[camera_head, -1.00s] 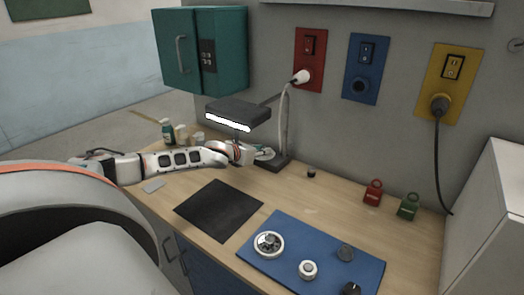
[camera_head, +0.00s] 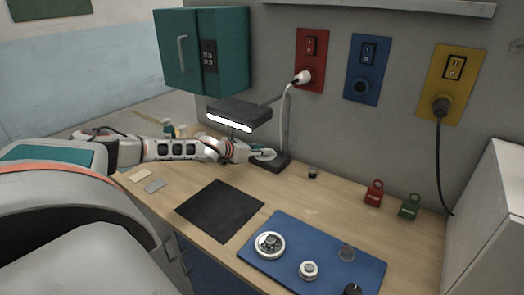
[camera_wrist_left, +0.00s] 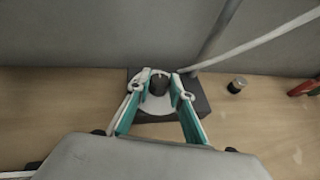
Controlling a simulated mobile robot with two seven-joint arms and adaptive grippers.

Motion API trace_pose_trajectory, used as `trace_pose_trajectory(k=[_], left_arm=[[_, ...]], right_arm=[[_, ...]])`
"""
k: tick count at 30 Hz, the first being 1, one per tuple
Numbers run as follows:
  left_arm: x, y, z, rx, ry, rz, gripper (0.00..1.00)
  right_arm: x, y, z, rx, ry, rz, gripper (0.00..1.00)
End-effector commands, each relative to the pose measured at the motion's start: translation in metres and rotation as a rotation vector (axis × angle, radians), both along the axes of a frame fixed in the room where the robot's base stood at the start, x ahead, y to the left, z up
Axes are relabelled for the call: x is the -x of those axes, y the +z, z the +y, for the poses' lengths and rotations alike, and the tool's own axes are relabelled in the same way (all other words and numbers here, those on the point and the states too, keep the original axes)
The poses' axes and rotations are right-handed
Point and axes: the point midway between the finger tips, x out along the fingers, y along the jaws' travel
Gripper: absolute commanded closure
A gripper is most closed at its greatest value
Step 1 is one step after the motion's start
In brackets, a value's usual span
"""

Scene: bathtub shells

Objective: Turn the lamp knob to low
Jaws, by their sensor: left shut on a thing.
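The desk lamp (camera_head: 240,111) has a dark, wide head with its strip lit white, standing on a dark square base (camera_head: 284,163). The base also shows in the left wrist view (camera_wrist_left: 199,104). A dark round knob (camera_wrist_left: 159,82) stands on the base, with a pale disc around it. My left gripper (camera_wrist_left: 160,80) has a finger on each side of the knob and is shut on it. In the head view my left gripper (camera_head: 265,154) is low at the base and hides the knob there. The knob's setting cannot be read. My right gripper is in no view.
A black mat (camera_head: 219,209) and a blue board (camera_head: 310,255) with several round parts lie on the wooden top. A small dark cylinder (camera_head: 313,172) stands right of the lamp. Red (camera_head: 374,194) and green (camera_head: 410,207) padlocks stand further right. The lamp's white cable rises behind it.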

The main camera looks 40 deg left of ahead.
Motion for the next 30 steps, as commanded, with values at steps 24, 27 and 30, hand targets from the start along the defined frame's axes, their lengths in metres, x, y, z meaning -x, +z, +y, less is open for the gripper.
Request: trace_pose_trajectory(k=[24, 27, 30], left_arm=[[0.01, 0.002, 0.002, 0.001, 0.003, 0.002, 0.62], [0.021, 0.007, 0.004, 0.0, 0.003, 0.002, 0.62], [0.033, 0.011, 0.005, 0.0, 0.002, 0.003, 0.62]], right_arm=[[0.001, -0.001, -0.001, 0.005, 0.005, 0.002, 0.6], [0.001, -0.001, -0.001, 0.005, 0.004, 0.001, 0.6], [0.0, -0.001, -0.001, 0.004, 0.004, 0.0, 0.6]])
